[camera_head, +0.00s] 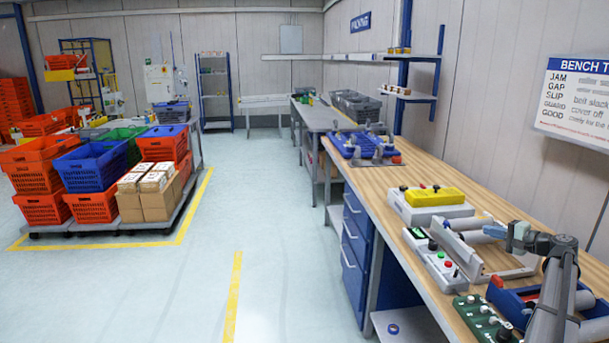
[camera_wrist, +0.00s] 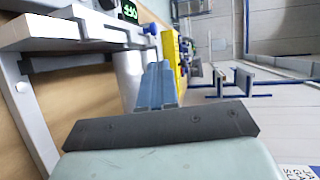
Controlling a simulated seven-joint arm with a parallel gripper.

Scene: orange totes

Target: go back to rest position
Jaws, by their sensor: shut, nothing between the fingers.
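My gripper (camera_head: 493,231) is above the right part of the wooden workbench (camera_head: 435,165) in the head view, at the end of my dark grey arm. It points left, over a grey bench device with a long metal plate (camera_head: 458,249). In the wrist view my gripper's blue fingers (camera_wrist: 157,84) are together, with nothing between them. In that view the grey device (camera_wrist: 50,32) lies at the upper left.
A yellow-topped grey box (camera_head: 432,197), a control box with buttons (camera_head: 438,270), a green board (camera_head: 485,318) and a blue tray (camera_head: 520,300) sit on the bench. A blue fixture tray (camera_head: 350,150) is farther back. Totes (camera_head: 90,165) stand across the open floor.

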